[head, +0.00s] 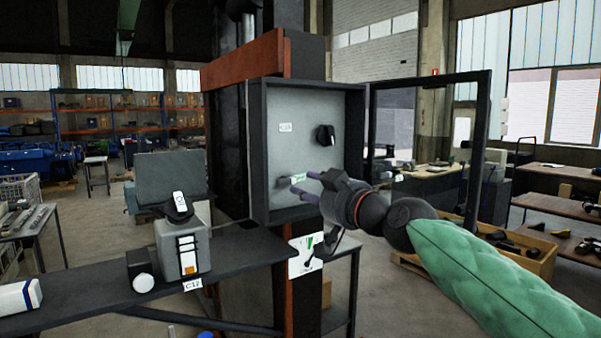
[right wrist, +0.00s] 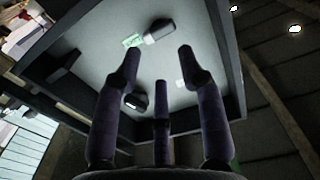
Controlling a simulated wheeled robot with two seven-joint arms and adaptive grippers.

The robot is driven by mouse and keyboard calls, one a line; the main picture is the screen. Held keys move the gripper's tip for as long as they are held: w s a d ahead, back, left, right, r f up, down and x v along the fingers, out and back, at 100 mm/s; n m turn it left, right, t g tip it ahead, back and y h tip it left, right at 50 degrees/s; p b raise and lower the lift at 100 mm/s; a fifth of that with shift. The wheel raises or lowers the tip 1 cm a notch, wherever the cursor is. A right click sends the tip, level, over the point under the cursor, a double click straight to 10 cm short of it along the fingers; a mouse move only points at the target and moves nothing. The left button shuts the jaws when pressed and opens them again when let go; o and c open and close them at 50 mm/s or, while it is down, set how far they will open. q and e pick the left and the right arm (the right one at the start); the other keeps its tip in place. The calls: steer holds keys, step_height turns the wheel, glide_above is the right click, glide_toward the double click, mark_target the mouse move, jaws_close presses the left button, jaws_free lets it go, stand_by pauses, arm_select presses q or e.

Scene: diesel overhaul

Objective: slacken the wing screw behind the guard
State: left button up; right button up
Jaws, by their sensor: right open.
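An open dark-framed cabinet (head: 258,160) with a pale back panel (head: 300,105) stands in the middle of the head view. A black knob-like part (head: 326,135) is on the panel, beside a small white tag. In the right wrist view one dark knob (right wrist: 158,30) sits beside a green tag (right wrist: 132,41), and another (right wrist: 135,100) is lower. I cannot tell which is the wing screw. A framed see-through door (head: 480,150), perhaps the guard, stands open at the right. My right gripper (head: 305,188) is open and empty, its fingers towards the panel near the green tag; contact is unclear.
A dark bench (head: 100,300) at the left holds a grey device (head: 182,250). A sign (head: 305,255) with a green mark is below the cabinet. A wooden crate (head: 525,250) and workbenches stand behind my right arm. The cabinet's side walls surround the panel.

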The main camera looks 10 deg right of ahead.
mark_target(288, 182)
steer(key=w+m+p, duration=0.1)
steer(key=m+p, duration=0.1)
steer(key=m, duration=0.4)
steer(key=m+p, duration=0.2)
steer(key=m, duration=0.4)
steer(key=w+a+m+p, duration=0.1)
steer(key=m+p, duration=0.1)
steer(key=m, duration=0.4)
steer(key=shift+w+f+m, duration=0.1)
steer(key=shift+w+m, duration=0.2)
steer(key=shift+w, duration=0.05)
steer(key=shift+x, duration=0.8)
steer(key=shift+x, duration=0.85)
steer(key=shift+s, duration=0.1)
jaws_close()
